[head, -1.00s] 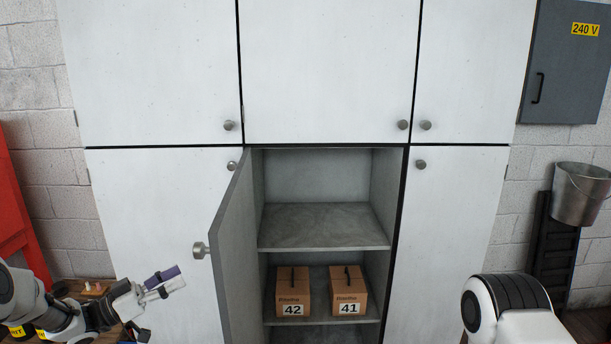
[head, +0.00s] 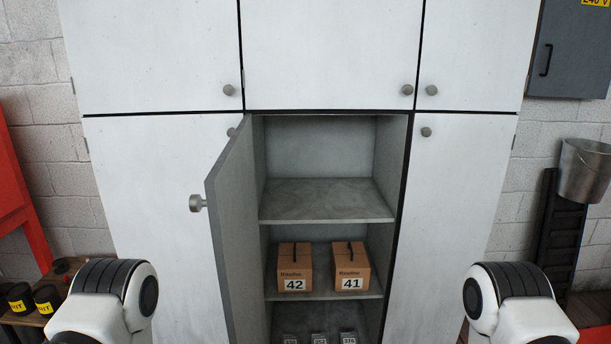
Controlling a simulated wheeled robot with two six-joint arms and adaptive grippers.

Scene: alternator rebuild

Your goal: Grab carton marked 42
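A narrow gap separates the two. Parts of both my arms show at the bottom left and bottom right, but neither gripper is in view. Nothing is touching the cartons.
The open grey cabinet door (head: 234,225) with a round knob swings out left of the opening. The shelf above (head: 325,201) is empty. Several dark labelled items (head: 319,338) stand below the cartons. A metal bucket (head: 585,172) hangs at right.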

